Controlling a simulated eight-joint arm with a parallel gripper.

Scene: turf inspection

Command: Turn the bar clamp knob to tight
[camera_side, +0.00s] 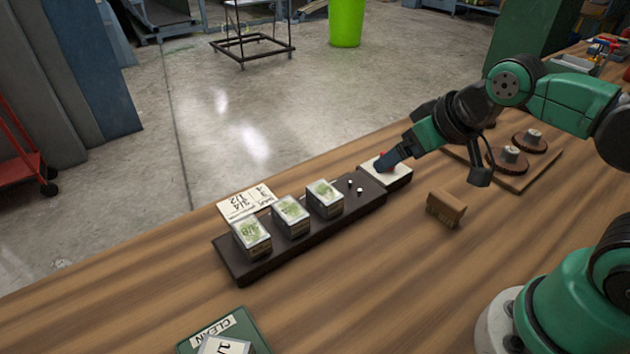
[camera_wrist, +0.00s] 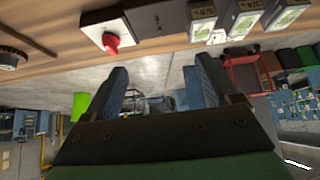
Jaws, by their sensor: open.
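The red knob (camera_side: 381,154) sits on a white-topped box (camera_side: 399,173) at the right end of the dark strip. My gripper (camera_side: 385,165) is right at the knob in the side view and hides part of it. In the wrist view the red knob (camera_wrist: 112,42) shows on its pale box face, beyond the tip of the left finger. My gripper (camera_wrist: 160,72) is open there, with nothing between its fingers. The knob appears outside the gap, to its left. I cannot tell whether a finger touches it.
The dark strip (camera_side: 268,264) carries several clear-topped sample boxes (camera_side: 291,214) and small white pegs. A brown block (camera_side: 446,208) stands just right of my gripper. A board (camera_side: 516,178) with round dark pieces lies behind. A green "CLEAN" tray (camera_side: 254,326) is at the front edge.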

